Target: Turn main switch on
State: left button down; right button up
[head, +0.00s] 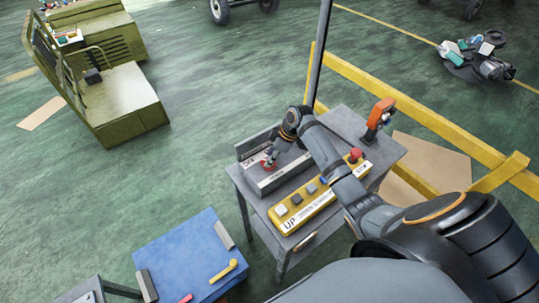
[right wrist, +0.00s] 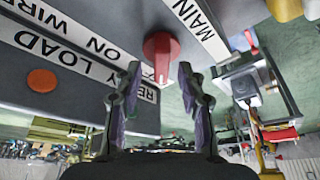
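The main switch is a red rotary knob (right wrist: 160,52) on a grey control box, beside a white label reading "MAIN". In the head view the red knob (head: 267,163) shows small on the grey box (head: 272,179) on a grey cart. My right gripper (right wrist: 159,72) is open, its two fingertips apart on either side of the knob's lower end in the right wrist view. I cannot tell whether they touch it. My right gripper (head: 272,154) is at the knob in the head view too. My left gripper is not in view.
A yellow button panel (head: 310,207) with a red button lies on the cart in front of the box. An orange-handled device (head: 378,117) stands at the cart's back right. A yellow rail (head: 420,115) runs behind. A blue table (head: 190,255) stands front left.

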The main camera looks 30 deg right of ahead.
jog(key=shift+a+f, duration=0.15)
jog(key=shift+f, duration=0.35)
jog(key=shift+c, duration=0.3)
grip_shut()
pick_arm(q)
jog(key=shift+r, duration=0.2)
